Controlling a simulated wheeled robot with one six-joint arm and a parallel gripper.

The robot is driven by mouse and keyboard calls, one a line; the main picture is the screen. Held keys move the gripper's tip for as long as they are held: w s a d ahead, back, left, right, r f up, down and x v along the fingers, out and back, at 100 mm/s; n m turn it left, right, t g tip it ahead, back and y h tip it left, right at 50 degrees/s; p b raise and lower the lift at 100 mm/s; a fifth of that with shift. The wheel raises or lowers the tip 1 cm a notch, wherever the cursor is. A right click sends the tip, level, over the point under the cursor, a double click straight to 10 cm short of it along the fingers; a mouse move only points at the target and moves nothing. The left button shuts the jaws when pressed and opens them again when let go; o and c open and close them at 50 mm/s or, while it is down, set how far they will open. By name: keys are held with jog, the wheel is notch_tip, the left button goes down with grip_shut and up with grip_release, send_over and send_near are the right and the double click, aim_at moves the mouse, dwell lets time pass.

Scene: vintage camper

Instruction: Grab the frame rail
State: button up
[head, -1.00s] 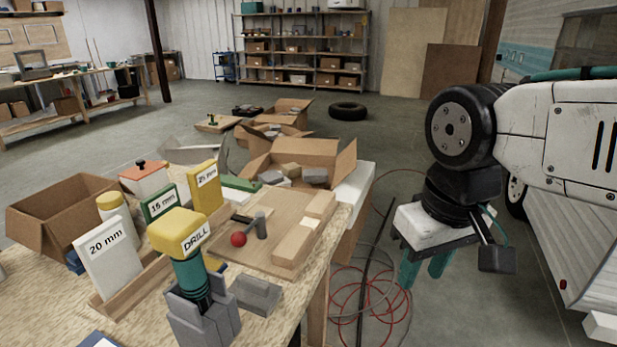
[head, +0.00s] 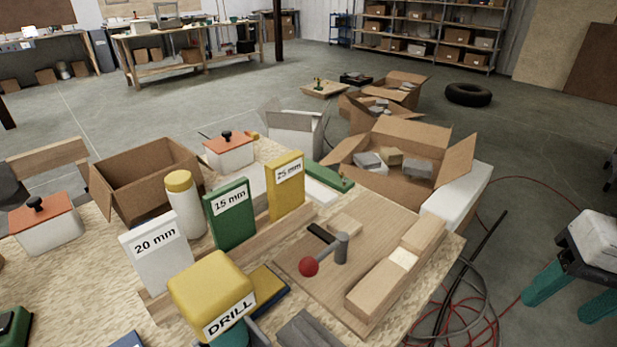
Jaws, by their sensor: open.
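A pale wooden bar (head: 375,290) lies along the right side of a flat wooden board (head: 318,292) on the workbench. It has a lighter patch near its middle and is probably the frame rail, though I cannot be sure. A clamp-like grey post with a red ball (head: 308,266) stands on the board, left of the bar. My gripper (head: 567,302) is at the right edge of the head view, pointing down beyond the bench's right side. Its two teal fingers are apart, with nothing seen between them. It is well clear of the bar. My gripper's upper part is cut off by the frame.
Upright blocks marked 20 mm (head: 158,258), 15 mm (head: 230,215) and 25 mm (head: 286,187) stand left of the board. A yellow-topped drill (head: 212,292) is in front. An open cardboard box (head: 400,188) lies behind the board. Red and dark cables (head: 462,325) lie on the floor beside the bench.

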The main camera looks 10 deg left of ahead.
aim_at(311, 187)
jog(key=w+a+f+m+y, duration=0.1)
jog(key=w+a+m+y, duration=0.4)
jog(key=w+a, duration=0.6)
jog(key=w+a+m+y, duration=0.55)
jog(key=w+a, duration=0.35)
jog(key=a, duration=0.5)
jog(key=w+a+f+m+t, duration=0.2)
jog(key=w+f+m, duration=0.2)
jog(key=w+a+f+m+t, duration=0.2)
jog(key=w+a+f+m, duration=0.1)
jog(key=w+f+m, duration=0.1)
jog(key=w+a+f+m+t+h, duration=0.1)
jog(key=w+a+f+m+t, duration=0.1)
jog(key=w+f+m, duration=0.2)
jog(key=shift+w+a+f+m, duration=0.1)
jog(key=shift+w+f+m, duration=0.1)
jog(key=shift+f+m, duration=0.2)
jog(key=shift+w+a+f+m, duration=0.1)
jog(key=shift+w+f+m, duration=0.15)
jog(key=shift+f, duration=0.25)
jog(key=x, duration=0.7)
jog(key=shift+r, duration=0.1)
jog(key=c, duration=0.8)
